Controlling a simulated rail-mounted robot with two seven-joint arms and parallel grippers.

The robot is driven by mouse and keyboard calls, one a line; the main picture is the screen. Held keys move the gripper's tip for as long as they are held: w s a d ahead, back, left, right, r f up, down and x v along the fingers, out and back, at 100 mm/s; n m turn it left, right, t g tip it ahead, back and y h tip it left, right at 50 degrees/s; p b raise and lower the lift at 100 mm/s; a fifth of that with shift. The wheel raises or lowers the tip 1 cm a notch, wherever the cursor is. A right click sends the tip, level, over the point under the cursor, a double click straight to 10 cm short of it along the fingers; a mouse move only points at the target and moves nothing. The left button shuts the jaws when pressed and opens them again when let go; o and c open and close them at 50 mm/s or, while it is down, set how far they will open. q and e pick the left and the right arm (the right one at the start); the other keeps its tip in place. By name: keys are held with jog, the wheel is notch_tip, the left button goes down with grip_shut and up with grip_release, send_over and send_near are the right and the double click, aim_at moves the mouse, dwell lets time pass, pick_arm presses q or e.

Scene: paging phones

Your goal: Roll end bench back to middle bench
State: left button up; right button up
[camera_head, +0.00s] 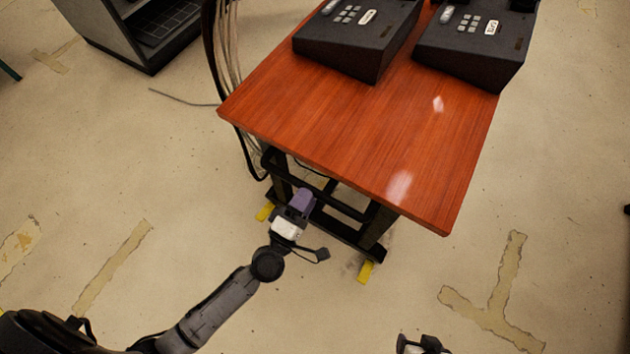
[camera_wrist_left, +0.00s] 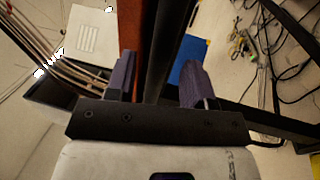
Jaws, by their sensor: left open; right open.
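A bench with a glossy red-brown wooden top (camera_head: 370,130) and a black metal frame (camera_head: 340,225) stands in the upper middle of the head view. I cannot tell whether it is the end or the middle bench. My left gripper (camera_head: 304,200) is at the lower frame under the near edge of the top. In the left wrist view, its purple fingers (camera_wrist_left: 158,75) are apart, with a black frame bar (camera_wrist_left: 167,45) showing between them; contact is unclear. My right gripper (camera_head: 424,345) shows only partly at the bottom edge, away from the bench. No second bench is clearly visible.
Dark desk phones (camera_head: 358,38) stand on the far part of the top. A cable bundle (camera_head: 226,70) hangs at its left side. A dark cabinet (camera_head: 125,50) stands upper left. Yellow tape marks (camera_head: 495,295) lie on the floor. Floor left and right of the bench is open.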

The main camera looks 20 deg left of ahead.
pick_arm(q)
jog(key=shift+x, duration=2.3)
jog(key=shift+c, duration=0.3)
grip_shut()
